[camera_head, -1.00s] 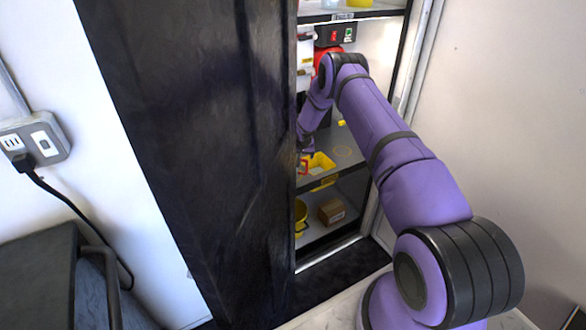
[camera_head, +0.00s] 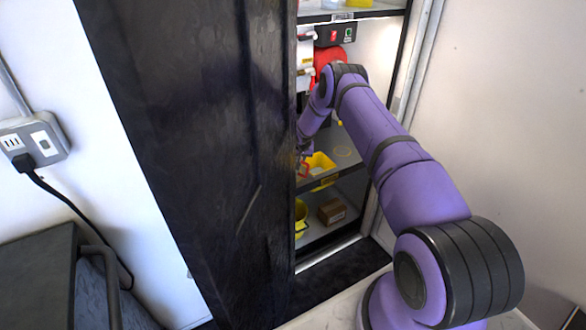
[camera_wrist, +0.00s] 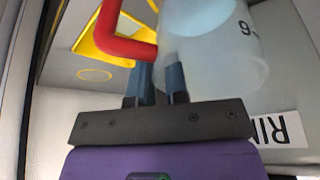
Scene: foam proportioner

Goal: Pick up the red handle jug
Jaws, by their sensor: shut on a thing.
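The jug (camera_wrist: 212,45) is a cloudy white, translucent vessel with a black mark on its side. It fills the upper middle of the wrist view. Its thick red handle (camera_wrist: 122,45) bends out to the left. My gripper (camera_wrist: 161,75) is shut on the red handle jug, with its two dark fingertips by the handle's lower end, close to the jug wall. The exact contact is partly hidden. In the head view the jug is mostly hidden behind the dark door; a bit of red (camera_head: 303,169) shows at the door's edge below my wrist.
A yellow tray (camera_head: 321,162) lies on the middle shelf and also shows in the wrist view (camera_wrist: 88,44). A dark door (camera_head: 190,130) stands close on the left. A cardboard box (camera_head: 331,211) and a yellow container (camera_head: 300,213) are below. A white label (camera_wrist: 283,130) is on the right.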

